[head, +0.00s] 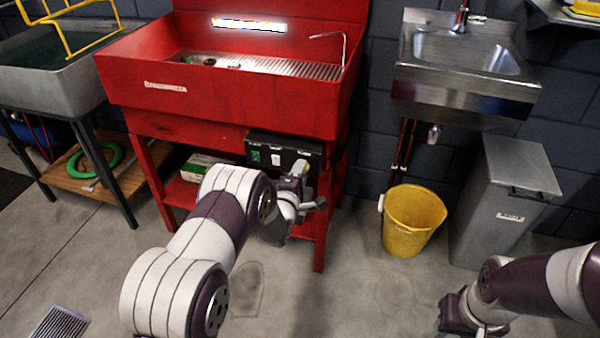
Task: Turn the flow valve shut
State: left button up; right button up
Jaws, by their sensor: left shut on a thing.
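The red parts washer (230,100) has a black control box (262,148) on its front, under the basin. My right gripper (452,322) is low at the bottom right, away from the washer. Its fingers are partly cut off by the frame edge.
A yellow bucket (412,222) stands under a steel wall sink (465,60). A grey bin (505,200) is to its right. A grey tub (50,75) on a stand is at the left. The concrete floor (350,295) in front is clear.

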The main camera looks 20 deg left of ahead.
pick_arm(q)
jog(key=shift+n, duration=0.5)
jog(key=o, duration=1)
jog(key=s+p, duration=0.1)
jog(key=s, duration=0.3)
jog(key=s+p, duration=0.1)
jog(key=s, duration=0.3)
jog(key=s+p, duration=0.2)
jog(key=s, duration=0.2)
jog(key=shift+s+a+r, duration=0.2)
jog(key=shift+s+r, duration=0.15)
